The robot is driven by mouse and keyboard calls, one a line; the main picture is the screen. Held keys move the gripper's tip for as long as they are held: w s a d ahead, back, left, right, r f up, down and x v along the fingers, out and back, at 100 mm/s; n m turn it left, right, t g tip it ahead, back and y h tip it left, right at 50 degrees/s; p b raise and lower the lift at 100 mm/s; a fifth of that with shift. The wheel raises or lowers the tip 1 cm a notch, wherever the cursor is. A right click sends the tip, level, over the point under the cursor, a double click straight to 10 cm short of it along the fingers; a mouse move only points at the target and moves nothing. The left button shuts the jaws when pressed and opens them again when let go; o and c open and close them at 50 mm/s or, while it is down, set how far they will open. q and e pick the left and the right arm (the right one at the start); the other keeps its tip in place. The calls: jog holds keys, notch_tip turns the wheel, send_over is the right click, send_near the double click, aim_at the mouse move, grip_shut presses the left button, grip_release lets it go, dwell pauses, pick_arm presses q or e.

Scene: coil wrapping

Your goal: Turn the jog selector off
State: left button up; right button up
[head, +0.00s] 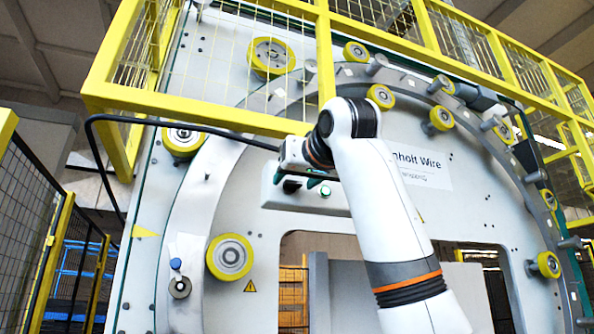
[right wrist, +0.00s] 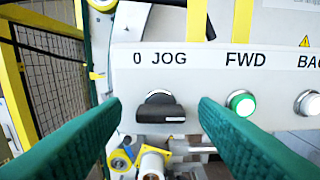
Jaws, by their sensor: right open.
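The jog selector (right wrist: 159,106) is a black knob with a pale mark on its front, under the label "0 JOG" on a light control box. Which label it points to I cannot clearly tell. My right gripper (right wrist: 161,107) is open, with one green finger to each side of the knob in the right wrist view and visible space between. In the head view my right gripper (head: 296,180) is at the control box (head: 330,204), and the wrist hides part of the box. My left gripper is not in view.
Right of the selector are a lit green FWD button (right wrist: 241,103) and a white button (right wrist: 309,103). The box is on a large ring machine with yellow rollers (head: 229,257). A yellow guard frame (head: 200,115) passes just above my wrist. A black cable (head: 95,150) curves at left.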

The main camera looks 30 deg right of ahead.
jog(key=shift+c, duration=0.4)
jog(key=c, duration=0.9)
jog(key=n+p, duration=0.4)
jog(key=n, duration=1)
jog(key=shift+w+a, duration=0.1)
jog(key=shift+f+n+p, duration=0.1)
jog(key=shift+n+p, duration=0.55)
jog(key=shift+n, duration=1.25)
